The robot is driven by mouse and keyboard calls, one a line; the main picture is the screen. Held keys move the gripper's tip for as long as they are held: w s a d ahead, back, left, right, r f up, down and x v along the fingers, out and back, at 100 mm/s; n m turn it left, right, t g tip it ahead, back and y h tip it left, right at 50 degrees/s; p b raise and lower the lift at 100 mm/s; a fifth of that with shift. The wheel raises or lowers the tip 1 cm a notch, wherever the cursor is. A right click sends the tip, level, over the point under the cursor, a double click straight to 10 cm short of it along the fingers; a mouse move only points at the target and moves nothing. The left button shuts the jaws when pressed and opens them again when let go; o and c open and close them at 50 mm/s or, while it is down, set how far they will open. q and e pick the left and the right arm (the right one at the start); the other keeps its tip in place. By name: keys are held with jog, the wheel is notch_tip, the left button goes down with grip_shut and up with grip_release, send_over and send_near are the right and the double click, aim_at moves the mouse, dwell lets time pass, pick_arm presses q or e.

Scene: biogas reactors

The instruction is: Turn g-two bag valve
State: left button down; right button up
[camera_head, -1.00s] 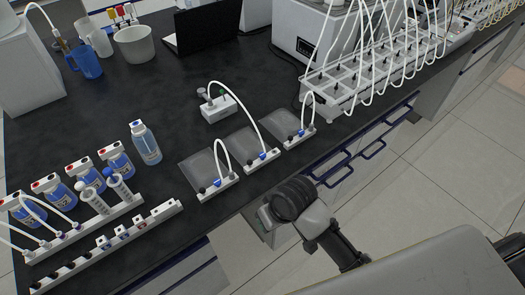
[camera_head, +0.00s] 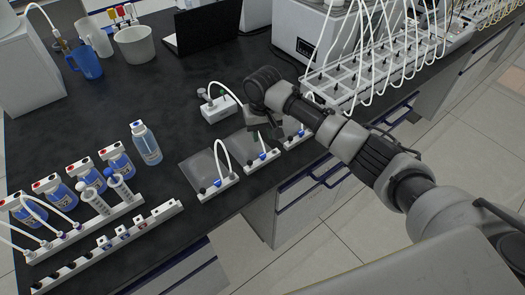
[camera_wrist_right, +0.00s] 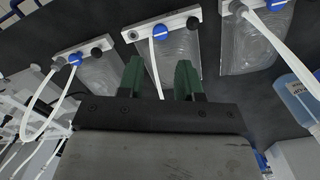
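Three clear flat bags lie in a row on the black bench, each with a white bar carrying a blue valve and a black knob. In the head view they are the left bag (camera_head: 200,168), the middle bag (camera_head: 238,147) and the right bag (camera_head: 289,126), partly hidden by my arm. I cannot read which is g-two. My right gripper (camera_head: 258,124) is over the middle bag. In the right wrist view my right gripper (camera_wrist_right: 160,80) is open, with green fingers apart. Between and beyond them show the middle bag's white tube and blue valve (camera_wrist_right: 159,31). My left gripper is not in view.
A small white block with knobs (camera_head: 218,108) stands behind the bags. A white rack with many tubes (camera_head: 350,85) stands to the right. Blue-filled bottles (camera_head: 115,160) and white bars stand at left. The bench between bags and laptop (camera_head: 203,27) is mostly clear.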

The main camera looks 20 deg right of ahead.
aim_at(263, 155)
notch_tip(263, 155, down, 9)
jog(key=shift+r+p, duration=0.1)
jog(key=shift+p, duration=0.25)
jog(key=c, duration=0.6)
